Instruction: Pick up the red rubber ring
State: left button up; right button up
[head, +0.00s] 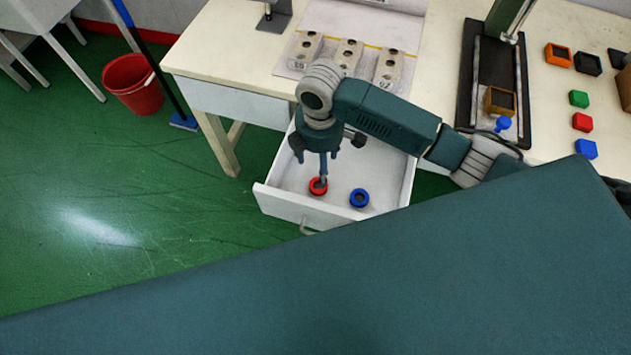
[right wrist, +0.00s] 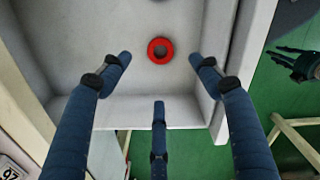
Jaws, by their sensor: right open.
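The red rubber ring (head: 312,190) lies flat on the floor of the open white drawer (head: 284,204), near its front panel. It also shows whole in the right wrist view (right wrist: 151,51). My right gripper (head: 322,165) is open and empty, pointing down over the drawer. In the right wrist view its three spread fingers (right wrist: 160,74) stand around and short of the ring, with no contact visible. In the head view one finger partly covers the ring. A dark fingered shape, apparently my left gripper (right wrist: 298,65), shows at the right edge of the right wrist view; its opening is unclear.
A blue ring (head: 352,200) lies in the drawer to the right of the red one. The drawer walls stand up around both. The tabletop (head: 235,52) above holds a marked block tray, a dark stand and several coloured blocks. A red bucket (head: 134,88) stands on the floor.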

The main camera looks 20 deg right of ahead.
send_over(318, 188)
jog(key=f, duration=0.6)
jog(key=shift+w+f, duration=0.15)
jog(key=shift+w, duration=0.1)
jog(key=f, duration=0.4)
jog(key=shift+s+f, duration=0.1)
jog(key=shift+s, duration=0.2)
jog(key=shift+f, duration=0.6)
jog(key=c, duration=1.2)
